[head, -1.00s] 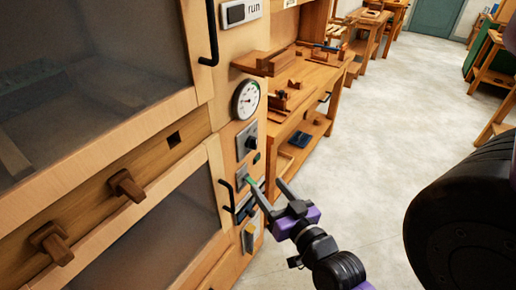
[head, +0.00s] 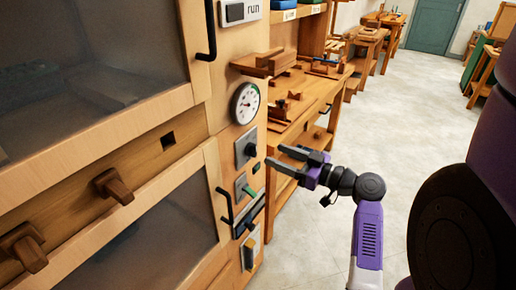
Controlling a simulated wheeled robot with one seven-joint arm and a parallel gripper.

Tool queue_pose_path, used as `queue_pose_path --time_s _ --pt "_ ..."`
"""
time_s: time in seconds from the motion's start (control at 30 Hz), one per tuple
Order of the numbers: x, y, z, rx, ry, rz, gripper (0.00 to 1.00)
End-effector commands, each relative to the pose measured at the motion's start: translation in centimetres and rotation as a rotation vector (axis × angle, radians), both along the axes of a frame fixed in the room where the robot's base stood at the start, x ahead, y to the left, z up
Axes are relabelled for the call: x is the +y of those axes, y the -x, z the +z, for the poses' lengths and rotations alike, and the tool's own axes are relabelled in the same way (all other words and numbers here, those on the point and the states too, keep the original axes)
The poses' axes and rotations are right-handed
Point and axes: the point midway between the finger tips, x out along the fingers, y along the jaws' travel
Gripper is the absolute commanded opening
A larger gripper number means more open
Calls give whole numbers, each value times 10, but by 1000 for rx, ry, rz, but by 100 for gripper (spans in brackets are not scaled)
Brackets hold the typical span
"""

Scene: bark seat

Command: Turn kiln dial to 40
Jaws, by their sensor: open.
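A round white gauge (head: 245,104) with a dark rim is on the wooden front of the kiln cabinet. Below it, a black knob (head: 250,150) sits on a grey plate; this looks like the dial, but its marks are too small to read. My gripper (head: 275,157) is open and empty, just right of the knob in the picture. Its fingers point left toward the panel. I see a gap between the fingertips and the knob.
Below the knob are a plate with a green lever (head: 248,191) and a black door handle (head: 226,205). Wooden pegs (head: 114,186) jut from the cabinet front at left. A workbench (head: 298,103) stands behind my gripper. Open floor (head: 405,130) lies at right.

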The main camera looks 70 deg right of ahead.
Motion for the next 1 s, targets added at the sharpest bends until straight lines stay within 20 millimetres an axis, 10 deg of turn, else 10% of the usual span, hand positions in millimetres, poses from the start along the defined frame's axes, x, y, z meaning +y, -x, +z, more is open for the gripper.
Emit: queue_pose_path --time_s 0.5,0.93,1.0 --pt "-16 -65 1 3 7 -3 57" --pt "-18 -75 -1 3 5 -4 57" --pt "-18 -75 -1 3 5 -4 43"
